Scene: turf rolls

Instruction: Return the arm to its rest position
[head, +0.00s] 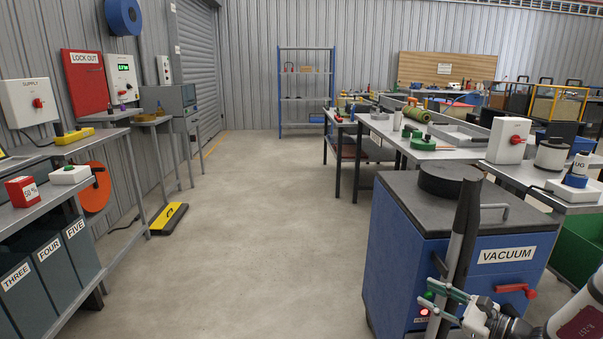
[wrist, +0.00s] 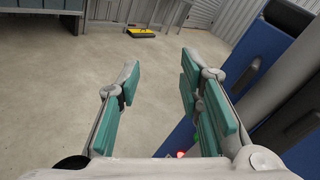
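My gripper (head: 430,296) is at the lower right of the head view, in front of the blue vacuum cabinet (head: 385,245). Its teal-padded fingers are apart in the wrist view (wrist: 160,78), with only bare floor showing between them. The gripper is open and empty. Part of my arm shows at the lower right corner of the head view; the rest is out of frame.
A dark upright tube (head: 462,225) stands close beside my gripper, at the cabinet's front. Workbenches (head: 455,154) stand at right, and a shelf with labelled bins (head: 32,275) at left. The middle floor (head: 255,230) is clear. A yellow-black floor block (head: 169,217) lies at left.

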